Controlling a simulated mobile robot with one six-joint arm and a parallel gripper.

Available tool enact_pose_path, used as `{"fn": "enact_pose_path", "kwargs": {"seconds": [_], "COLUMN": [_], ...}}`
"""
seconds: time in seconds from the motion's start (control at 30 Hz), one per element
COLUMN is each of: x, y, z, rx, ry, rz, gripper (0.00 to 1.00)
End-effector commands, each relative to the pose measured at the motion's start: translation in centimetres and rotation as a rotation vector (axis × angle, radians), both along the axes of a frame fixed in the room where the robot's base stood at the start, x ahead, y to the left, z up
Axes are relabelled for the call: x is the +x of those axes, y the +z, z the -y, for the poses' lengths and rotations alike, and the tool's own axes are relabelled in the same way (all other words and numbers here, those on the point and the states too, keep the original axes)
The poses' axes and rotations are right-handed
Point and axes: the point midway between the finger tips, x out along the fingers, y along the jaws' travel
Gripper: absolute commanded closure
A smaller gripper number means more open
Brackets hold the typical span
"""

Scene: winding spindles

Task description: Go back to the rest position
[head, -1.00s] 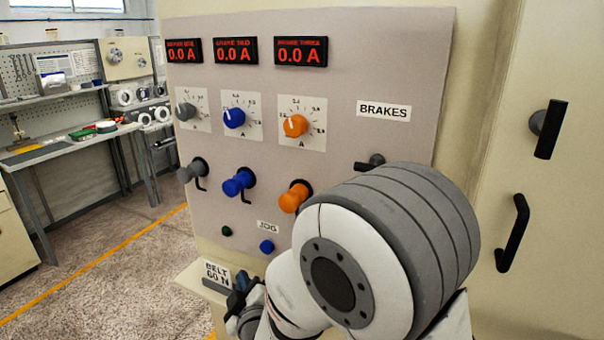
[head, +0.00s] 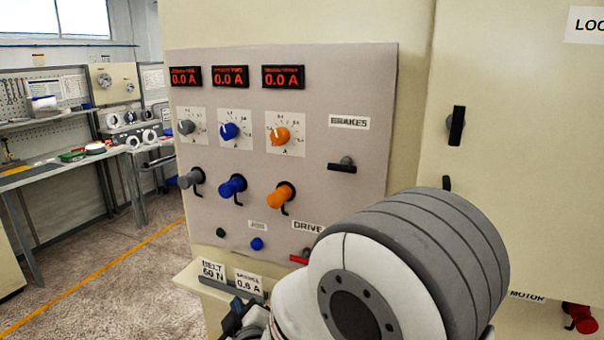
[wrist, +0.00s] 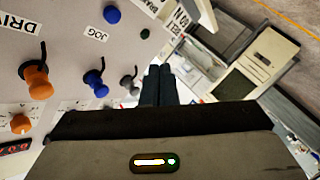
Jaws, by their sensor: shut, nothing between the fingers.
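My gripper (head: 234,318) is low in the head view, in front of the panel's lower left edge, partly hidden by my arm. In the wrist view my gripper's dark fingers (wrist: 158,84) are together with nothing between them. The grey control panel (head: 300,100) stands beyond my arm. It carries three red displays reading 0.0 A, such as the right one (head: 284,77). Below are grey (head: 186,127), blue (head: 229,131) and orange (head: 280,135) dials and matching grey, blue and orange handles. I see no contact between the gripper and the panel.
A small ledge (head: 188,277) with BELT and 0.8 A cards juts out below the panel. A black cabinet handle (head: 456,126) and a red handle (head: 581,317) are on the right. A workbench (head: 60,150) stands at the far left, with open floor (head: 110,260) before it.

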Motion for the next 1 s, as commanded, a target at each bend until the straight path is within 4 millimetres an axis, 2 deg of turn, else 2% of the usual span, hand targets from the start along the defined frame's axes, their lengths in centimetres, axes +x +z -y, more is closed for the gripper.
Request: {"fn": "enact_pose_path", "kwargs": {"seconds": [0.23,0.37,0.53,0.67,0.77,0.9,1.0], "x": [0.6,0.5,-0.9,-3.4,-6.1,-10.8,-14.1], "y": [0.5,0.8,1.4,1.8,2.2,2.8,3.2], "z": [3.0,5.5,10.7,15.2,18.9,23.4,25.8], "rx": [0.064,0.106,0.183,0.239,0.271,0.322,0.351], "ry": [-0.039,-0.078,-0.181,-0.292,-0.412,-0.592,-0.714], "rz": [-0.164,-0.284,-0.508,-0.691,-0.82,-0.988,-1.079], "gripper": [1.0,1.0,1.0,1.0,1.0,1.0,1.0]}}
